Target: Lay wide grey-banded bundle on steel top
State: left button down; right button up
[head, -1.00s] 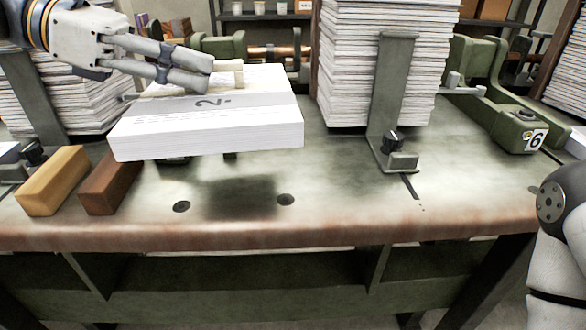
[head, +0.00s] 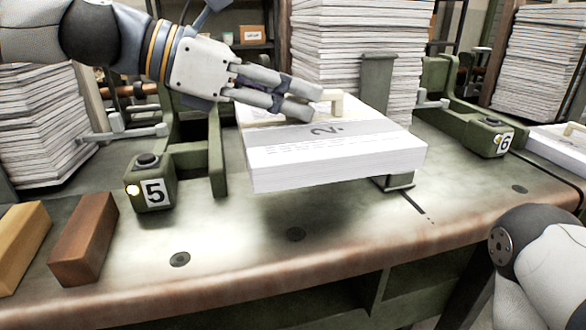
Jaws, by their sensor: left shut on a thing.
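The wide bundle (head: 340,165) is a thick white paper stack with a grey band (head: 325,135) marked 2. My left gripper (head: 325,108) is shut on the bundle at its far upper side, by a pale block-like piece (head: 333,103). The bundle hangs above the steel top (head: 240,230), with a shadow under it and a gap at its near edge. Of my right arm only a pale link shows at the lower right; its gripper is out of view.
Two wooden blocks, one tan (head: 20,240) and one brown (head: 84,238), lie at the left. A green unit marked 5 (head: 150,185) and one marked 6 (head: 490,138) stand on the top. Tall paper stacks (head: 340,50) rise behind. The front middle is bare.

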aim_at(292, 133)
pick_arm(q)
notch_tip(292, 133, down, 5)
jog(key=shift+a+b, duration=0.1)
jog(key=shift+b, duration=0.3)
notch_tip(292, 133, down, 6)
jog(key=shift+r+b, duration=0.2)
jog(key=shift+b, duration=0.35)
jog(key=shift+r, duration=0.15)
pick_arm(e)
jog(key=shift+s+a+f+g, duration=0.1)
jog(key=shift+s+f+g, duration=0.3)
jog(key=shift+s+f, duration=0.8)
pick_arm(q)
jog(key=c, duration=1.6)
grip_release()
jog(key=shift+f, duration=0.2)
